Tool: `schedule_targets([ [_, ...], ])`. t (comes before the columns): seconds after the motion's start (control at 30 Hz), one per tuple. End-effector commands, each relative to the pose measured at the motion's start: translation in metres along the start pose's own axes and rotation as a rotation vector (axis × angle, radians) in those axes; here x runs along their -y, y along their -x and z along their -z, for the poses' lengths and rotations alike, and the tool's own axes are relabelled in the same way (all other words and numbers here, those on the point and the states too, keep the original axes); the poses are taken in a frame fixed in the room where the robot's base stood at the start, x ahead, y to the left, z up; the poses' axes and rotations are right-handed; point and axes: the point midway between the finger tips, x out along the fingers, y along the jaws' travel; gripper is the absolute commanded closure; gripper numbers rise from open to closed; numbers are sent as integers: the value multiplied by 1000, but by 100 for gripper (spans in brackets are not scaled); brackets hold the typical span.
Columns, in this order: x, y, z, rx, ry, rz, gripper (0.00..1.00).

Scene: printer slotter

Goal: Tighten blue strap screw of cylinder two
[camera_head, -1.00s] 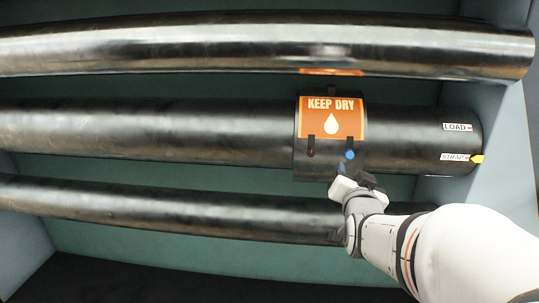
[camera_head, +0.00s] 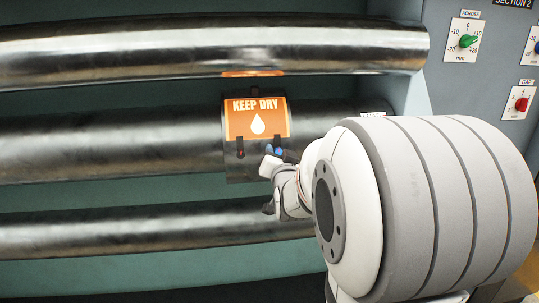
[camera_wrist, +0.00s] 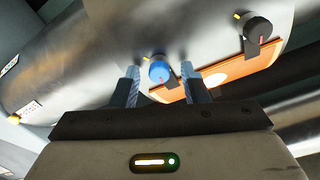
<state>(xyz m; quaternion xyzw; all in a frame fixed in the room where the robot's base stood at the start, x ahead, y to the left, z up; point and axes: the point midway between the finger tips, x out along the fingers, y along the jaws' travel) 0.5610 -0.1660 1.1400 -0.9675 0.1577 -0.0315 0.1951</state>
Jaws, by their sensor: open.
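The middle cylinder (camera_head: 110,146) lies across the head view with a dark strap band (camera_head: 229,168) around it. The band carries an orange KEEP DRY label (camera_head: 257,119). The blue strap screw (camera_head: 279,152) is below the label's right side; in the wrist view it is a round blue knob (camera_wrist: 159,69) with a red mark. My gripper (camera_head: 271,154) is at the band, close to the blue screw. In the wrist view its open fingers (camera_wrist: 160,76) stand on either side of the blue knob; contact cannot be told.
A second, dark screw (camera_head: 240,153) with a red mark sits left of the blue one and shows in the wrist view (camera_wrist: 258,29). Other cylinders lie above (camera_head: 200,52) and below (camera_head: 120,230). A panel with green (camera_head: 468,41) and red (camera_head: 521,104) knobs stands right.

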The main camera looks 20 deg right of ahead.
Motion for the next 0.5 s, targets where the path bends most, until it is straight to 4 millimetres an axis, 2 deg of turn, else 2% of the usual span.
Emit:
schedule_targets([
  [0.13, 0, 0, 0, -1, 0, 0, 61],
  [0.5, 0, 0, 0, -1, 0, -1, 91],
])
